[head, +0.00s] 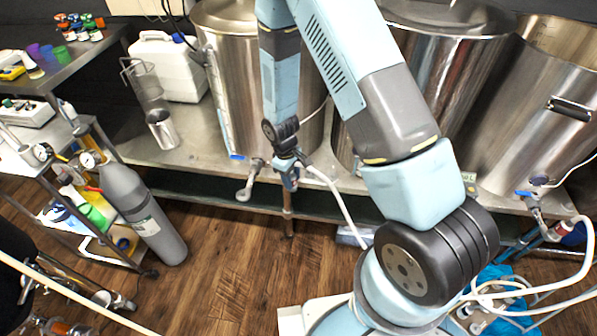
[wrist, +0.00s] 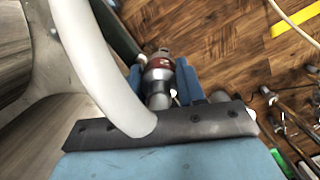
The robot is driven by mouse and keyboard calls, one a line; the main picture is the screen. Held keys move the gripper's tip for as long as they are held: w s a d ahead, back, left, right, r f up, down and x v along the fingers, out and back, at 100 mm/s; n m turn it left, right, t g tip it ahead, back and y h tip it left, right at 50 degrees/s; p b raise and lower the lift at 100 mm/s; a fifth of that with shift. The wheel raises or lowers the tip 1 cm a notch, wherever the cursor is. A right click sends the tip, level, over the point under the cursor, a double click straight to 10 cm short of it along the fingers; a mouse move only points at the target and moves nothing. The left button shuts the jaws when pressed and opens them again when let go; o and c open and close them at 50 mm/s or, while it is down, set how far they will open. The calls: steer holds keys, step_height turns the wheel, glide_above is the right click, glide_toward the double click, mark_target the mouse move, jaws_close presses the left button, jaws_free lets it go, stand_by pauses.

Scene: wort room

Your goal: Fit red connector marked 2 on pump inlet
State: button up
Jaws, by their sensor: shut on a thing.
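My gripper (head: 288,174) is in front of the steel vessels, near the table's front edge, in the head view. In the wrist view its blue fingers (wrist: 187,84) are shut on the red connector (wrist: 159,66), which has a red band with a pale mark and metal ends. A thick white hose (wrist: 98,70) curves across the wrist view close to the connector. In the head view a white hose (head: 338,196) runs down to the right from my gripper. The connector is too small to make out there. I cannot identify the pump inlet in either view.
Steel vessels (head: 456,75) with blue-handled valves stand on the steel table. A grey gas cylinder (head: 145,215) leans by the cart at left. A white jug (head: 170,66) stands behind. Hoses and blue equipment (head: 505,285) crowd the lower right. The middle wooden floor (head: 235,250) is clear.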

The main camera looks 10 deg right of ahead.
steer(key=shift+s+a, duration=0.15)
steer(key=shift+a, duration=0.1)
steer(key=shift+r, duration=0.1)
steer(key=shift+r, duration=2.15)
